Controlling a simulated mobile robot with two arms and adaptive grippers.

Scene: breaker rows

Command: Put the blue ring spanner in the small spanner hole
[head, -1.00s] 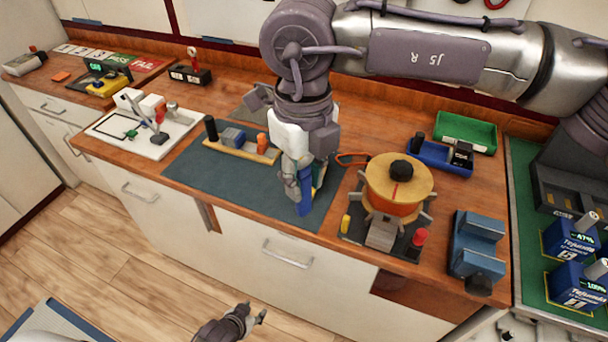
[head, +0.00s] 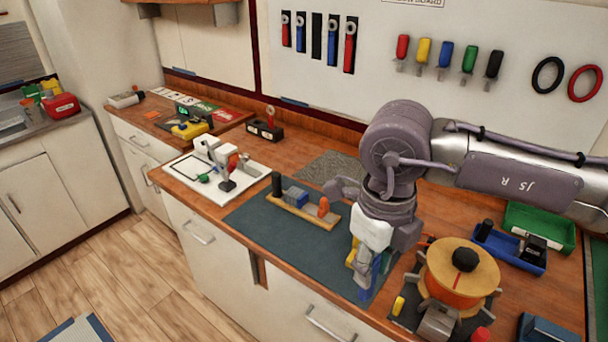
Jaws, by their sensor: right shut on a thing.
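My right gripper (head: 363,262) points down over the dark mat (head: 268,228), near the front edge of the bench. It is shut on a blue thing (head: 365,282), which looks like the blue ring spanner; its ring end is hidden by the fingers. On the white wall board, a row of hanging ring spanners shows, among them a blue one (head: 300,32) and a second blue one (head: 332,40). A dark spanner-shaped place (head: 316,37) lies between them. I cannot tell which place is the small spanner hole. My left gripper is out of view.
An orange-and-yellow drum (head: 458,280) stands right of my right gripper. A wooden rail with small parts (head: 300,212) lies on the mat to the left. Green (head: 540,228) and blue (head: 508,250) trays stand behind the drum. Screwdrivers (head: 444,56) hang on the board.

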